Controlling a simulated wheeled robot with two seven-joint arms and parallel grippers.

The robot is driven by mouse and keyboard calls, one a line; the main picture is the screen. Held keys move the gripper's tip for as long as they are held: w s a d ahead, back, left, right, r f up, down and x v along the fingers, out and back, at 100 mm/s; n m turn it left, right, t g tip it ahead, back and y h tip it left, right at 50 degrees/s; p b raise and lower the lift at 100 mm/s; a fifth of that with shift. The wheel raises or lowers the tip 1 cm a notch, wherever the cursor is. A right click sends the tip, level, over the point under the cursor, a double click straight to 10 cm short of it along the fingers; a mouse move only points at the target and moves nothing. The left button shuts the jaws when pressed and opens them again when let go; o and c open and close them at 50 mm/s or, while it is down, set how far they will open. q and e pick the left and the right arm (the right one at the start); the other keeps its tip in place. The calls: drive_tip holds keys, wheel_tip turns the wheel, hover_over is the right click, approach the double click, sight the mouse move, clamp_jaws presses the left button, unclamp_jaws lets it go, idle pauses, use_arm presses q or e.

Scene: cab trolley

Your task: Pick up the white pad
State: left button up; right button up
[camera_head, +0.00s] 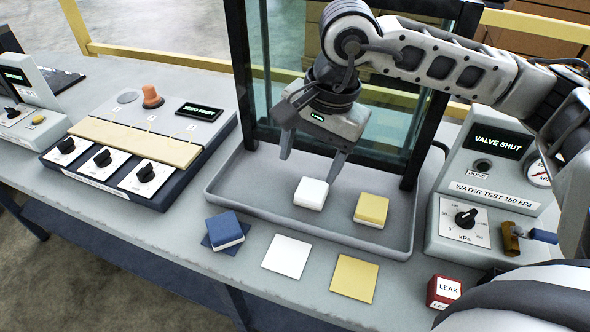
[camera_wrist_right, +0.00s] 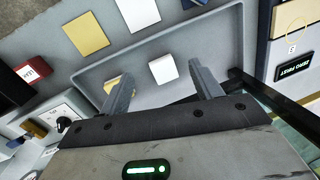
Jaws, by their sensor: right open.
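The white pad (camera_head: 311,193) is a small block lying in the grey tray (camera_head: 232,207), left of the yellow pad (camera_head: 371,209). My right gripper (camera_head: 311,166) is open, fingers pointing down, just above and behind the white pad. In the right wrist view the white pad (camera_wrist_right: 163,69) appears between the two spread fingertips (camera_wrist_right: 160,76), with nothing held. The yellow pad (camera_wrist_right: 111,87) is partly hidden by a finger there. My left gripper is not in view.
A glass panel (camera_head: 275,60) in a dark frame stands behind the tray. In front lie a white square (camera_head: 287,255), a yellow square (camera_head: 354,278) and a blue pad (camera_head: 225,230). Control boxes stand left and right (camera_head: 480,185). A red LEAK block (camera_head: 444,291) sits front right.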

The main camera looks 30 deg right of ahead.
drive_tip(key=w+d+r+h, duration=0.1)
drive_tip(key=w+d+h, duration=0.1)
drive_tip(key=d, duration=0.2)
hover_over(313, 189)
drive_tip(key=s, duration=0.1)
drive_tip(key=shift+t, duration=0.4)
drive_tip(key=f, duration=0.9)
drive_tip(key=shift+s+a, duration=0.2)
drive_tip(key=shift+w+d+f+p, duration=0.1)
drive_tip(key=shift+w+f+p, duration=0.15)
drive_tip(key=shift+f, duration=0.75)
drive_tip(key=shift+w+d+f+p, duration=0.1)
drive_tip(key=shift+w+f+p, duration=0.15)
drive_tip(key=shift+f, duration=0.75)
drive_tip(key=shift+w+f+p, duration=0.15)
drive_tip(key=shift+f+p, duration=0.1)
drive_tip(key=shift+f, duration=0.75)
drive_tip(key=shift+c, duration=0.2)
drive_tip(key=c, duration=0.6)
